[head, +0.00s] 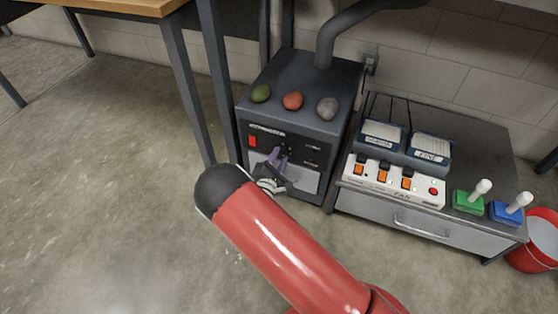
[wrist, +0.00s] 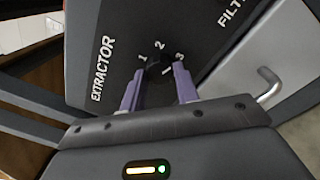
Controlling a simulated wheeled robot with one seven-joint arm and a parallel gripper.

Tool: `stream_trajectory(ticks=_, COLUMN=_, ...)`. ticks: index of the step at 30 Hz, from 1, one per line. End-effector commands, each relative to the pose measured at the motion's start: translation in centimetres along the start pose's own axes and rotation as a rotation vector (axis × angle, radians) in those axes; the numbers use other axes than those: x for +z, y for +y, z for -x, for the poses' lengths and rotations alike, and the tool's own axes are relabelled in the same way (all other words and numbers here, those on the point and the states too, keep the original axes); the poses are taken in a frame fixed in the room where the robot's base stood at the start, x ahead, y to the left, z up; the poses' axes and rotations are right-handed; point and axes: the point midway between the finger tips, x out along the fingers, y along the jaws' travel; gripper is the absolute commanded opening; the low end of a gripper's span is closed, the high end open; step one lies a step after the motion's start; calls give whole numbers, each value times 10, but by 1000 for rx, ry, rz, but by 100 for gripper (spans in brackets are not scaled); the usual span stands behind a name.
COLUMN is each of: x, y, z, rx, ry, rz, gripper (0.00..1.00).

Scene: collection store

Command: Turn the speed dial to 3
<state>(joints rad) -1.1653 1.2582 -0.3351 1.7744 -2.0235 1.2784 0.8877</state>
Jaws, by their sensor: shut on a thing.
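The extractor (head: 345,120) is a dark grey cabinet with a black front panel, a red switch and a pipe rising from its top. In the wrist view, its panel (wrist: 110,25) reads EXTRACTOR, and the black speed dial (wrist: 158,76) sits below the numbers 1, 2 and 3. A short white mark on the dial slants up to the right, roughly toward the 3. My gripper (wrist: 160,72) is shut on the dial, with one purple finger on each side. In the head view, my gripper (head: 279,156) is at the panel and hides the dial.
Three stones, green (head: 261,93), red (head: 293,101) and grey (head: 327,108), lie on the cabinet top. To the right, a low cabinet (head: 480,240) bears a white FAN switch box (head: 392,184) and two levers. A handle (wrist: 270,88) juts out close to my gripper's right.

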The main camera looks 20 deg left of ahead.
Motion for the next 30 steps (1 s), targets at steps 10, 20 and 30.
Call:
stream_trajectory(ticks=10, x=0, y=-1, z=0, rx=-1, ry=-7, rz=-104, gripper=8)
stream_trajectory(ticks=20, x=0, y=0, z=0, rx=-1, ry=-7, rz=-114, gripper=8)
stream_trajectory(ticks=30, x=0, y=0, z=0, rx=-1, ry=-7, rz=-113, gripper=53)
